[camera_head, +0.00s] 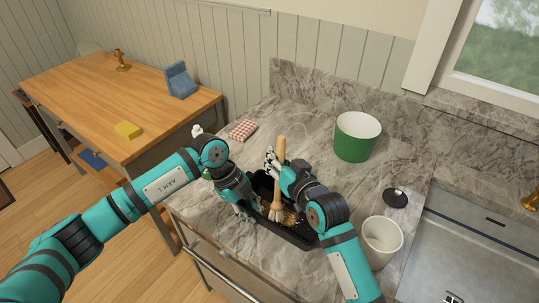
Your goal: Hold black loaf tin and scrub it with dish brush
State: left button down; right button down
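The black loaf tin (303,238) lies on the marble counter, partly hidden by my arms. My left gripper (242,212) is at the tin's left end, with its fingers closed at the wall. The dish brush (281,150) has a wooden handle and pale bristles. It stands nearly upright, bristles down inside the tin. My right gripper (272,161) is at the brush handle and appears shut on it, above the tin. Some brownish matter shows in the tin near the bristles.
A green pot (354,140) stands behind on the counter (325,180). A white cup (381,239) and a black disc (395,198) are to the right, before the sink (470,250). A wooden table (100,105) is at left.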

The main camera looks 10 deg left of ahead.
jog(key=shift+s+d+f, duration=0.1)
jog(key=shift+s+d, duration=0.25)
jog(key=shift+d, duration=0.75)
jog(key=shift+s+d, duration=0.3)
jog(key=shift+d, duration=0.75)
jog(key=shift+s+d+f, duration=0.1)
jog(key=shift+s+d, duration=0.25)
jog(key=shift+d, duration=0.75)
jog(key=shift+w+a+f, duration=0.55)
jog(key=shift+w+a, duration=3.5)
jog(key=shift+a, duration=2.2)
jog(key=shift+s+d, duration=1.2)
jog(key=shift+d, duration=7.05)
jog(key=w+a, duration=0.4)
jog(key=a, duration=0.1)
jog(key=shift+a+f, duration=0.2)
jog(key=shift+a, duration=0.05)
